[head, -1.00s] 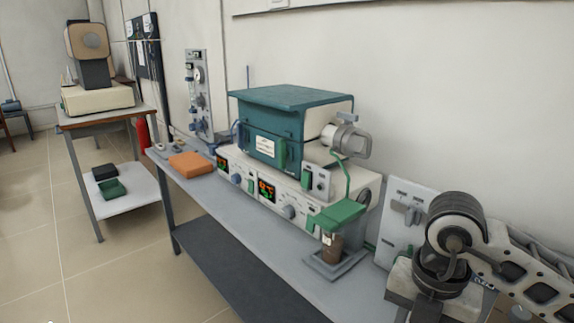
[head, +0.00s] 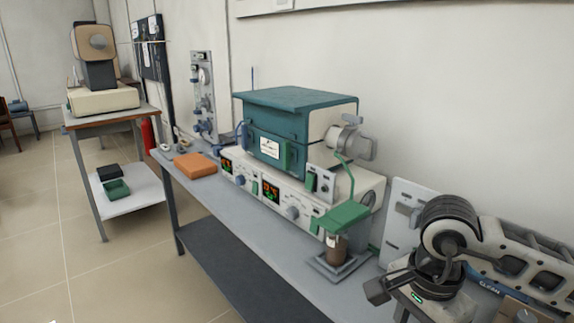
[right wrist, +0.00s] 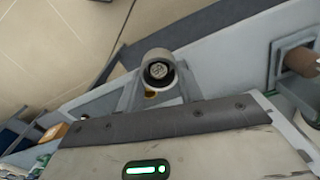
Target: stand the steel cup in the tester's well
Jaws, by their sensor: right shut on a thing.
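The steel cup (right wrist: 158,70) shows in the right wrist view as a short pale cylinder with a dark round opening. My right gripper (head: 378,285) is shut on it, with grey fingers on either side. In the head view the gripper is at the lower right, in front of the bench, and I cannot make out the cup clearly there. A brown cylinder (head: 337,250) stands on a square grey base (head: 322,267) below a green pad, left of the gripper. I cannot tell whether this is the tester's well. My left gripper is not in view.
A teal furnace (head: 290,120) sits on a white control unit (head: 243,178) behind the brown cylinder. The green pad (head: 341,216) overhangs the cylinder. An orange block (head: 195,165) lies farther left. The grey bench top (head: 240,205) is clear along its front.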

